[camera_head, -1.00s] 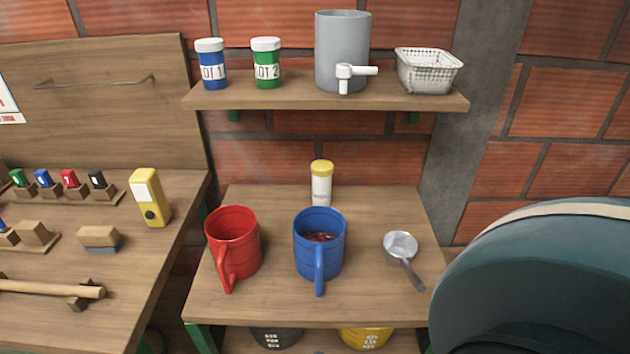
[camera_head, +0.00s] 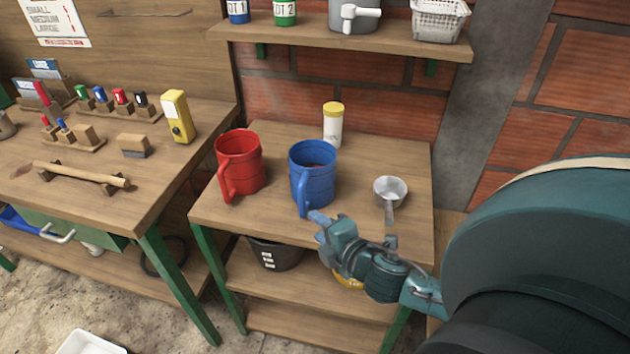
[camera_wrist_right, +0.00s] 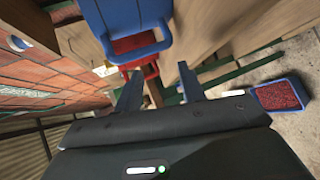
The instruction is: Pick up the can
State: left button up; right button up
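The blue can (camera_head: 314,182), with a looped handle on its front, stands upright on the small wooden table. Something dark reddish shows inside its mouth. A red can (camera_head: 240,165) of the same kind stands to its left. My right gripper (camera_head: 320,232) is just below and right of the blue can's handle, at the table's front edge. In the right wrist view its two fingers (camera_wrist_right: 160,88) are apart with nothing held between them. The blue can (camera_wrist_right: 95,22) shows there beyond the fingers, with the red can partly hidden behind it. My left gripper is not in view.
A metal scoop (camera_head: 390,188) lies right of the blue can, and a yellow-capped jar (camera_head: 333,124) stands behind it. A wall shelf (camera_head: 350,45) overhangs the back. A dark bucket (camera_head: 275,254) sits below the tabletop. The left bench (camera_head: 90,200) holds tools.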

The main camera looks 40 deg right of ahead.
aim_at(304, 203)
jog(key=w+d+n+y, duration=0.1)
jog(key=n+y, duration=0.1)
jog(key=n, duration=0.5)
jog(key=w+d+r+n+g+y, duration=0.1)
jog(key=w+n+y, duration=0.1)
jog(key=n, duration=0.6)
jog(key=w+d+n+g+y, duration=0.1)
jog(key=n+y, duration=0.2)
jog(key=n, duration=0.5)
jog(key=shift+w+d+r, duration=0.15)
jog(key=shift+w+r, duration=0.05)
jog(key=shift+r, duration=0.2)
jog(key=shift+w+n, duration=0.1)
jog(key=shift+n, duration=0.3)
jog(key=shift+p+x, duration=1.3)
jog(key=shift+x, duration=2.25)
jog(key=shift+w+d, duration=0.15)
grip_shut()
